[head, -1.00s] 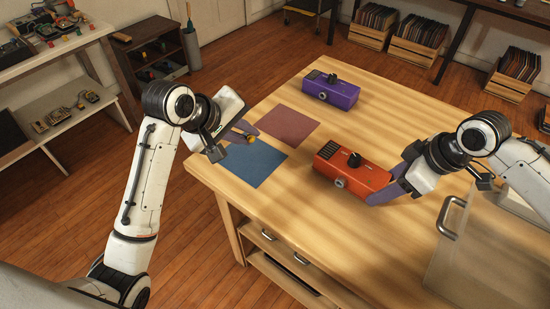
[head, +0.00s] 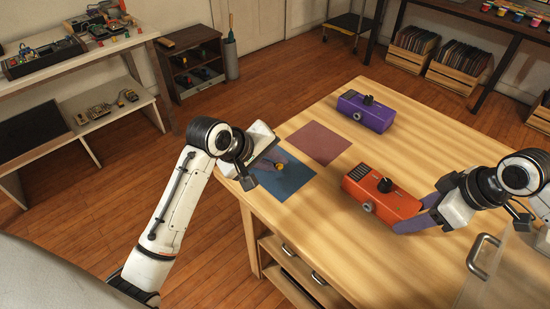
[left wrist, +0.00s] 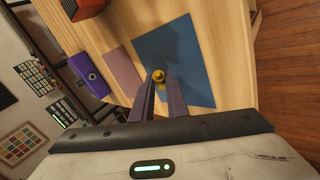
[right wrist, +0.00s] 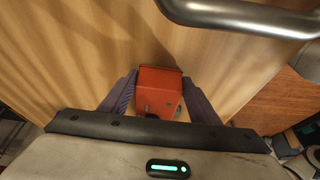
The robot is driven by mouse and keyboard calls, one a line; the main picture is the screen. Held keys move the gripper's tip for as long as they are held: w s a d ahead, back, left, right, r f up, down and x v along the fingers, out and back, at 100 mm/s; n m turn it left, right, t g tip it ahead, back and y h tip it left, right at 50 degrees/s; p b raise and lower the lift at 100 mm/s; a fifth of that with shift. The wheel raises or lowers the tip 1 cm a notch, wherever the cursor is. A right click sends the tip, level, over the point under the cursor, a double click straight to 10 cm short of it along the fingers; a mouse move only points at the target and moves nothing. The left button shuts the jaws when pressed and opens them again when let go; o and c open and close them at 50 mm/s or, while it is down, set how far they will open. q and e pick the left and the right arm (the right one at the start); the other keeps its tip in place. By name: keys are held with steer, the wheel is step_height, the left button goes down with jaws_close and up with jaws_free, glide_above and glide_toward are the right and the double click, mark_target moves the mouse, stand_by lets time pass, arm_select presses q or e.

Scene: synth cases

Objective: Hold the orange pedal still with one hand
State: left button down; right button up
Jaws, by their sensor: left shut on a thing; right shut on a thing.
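The orange pedal (head: 384,196) lies on the wooden table, with a black knob on top and a grey round part on its near side. My right gripper (right wrist: 160,79) is shut on the pedal's right end, one finger on each side; the pedal also shows in the right wrist view (right wrist: 160,95). My left gripper (left wrist: 158,76) is shut on a small yellow piece (left wrist: 158,84), over the blue mat (left wrist: 190,65). The yellow piece also shows in the head view (head: 280,166). I cannot tell whether it touches the mat.
A purple pedal (head: 366,112) stands at the back of the table, beyond a dull red mat (head: 319,143). A metal handle (head: 482,256) on a clear panel stands at the near right, close to my right arm. Bare table (head: 450,150) lies behind the orange pedal.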

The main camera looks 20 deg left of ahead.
arm_select(q)
steer(key=c, duration=1.7)
jaws_free()
steer(key=shift+o, duration=0.2)
steer(key=v, duration=1.2)
arm_select(e)
steer(key=o, duration=1.3)
steer(key=shift+c, duration=0.2)
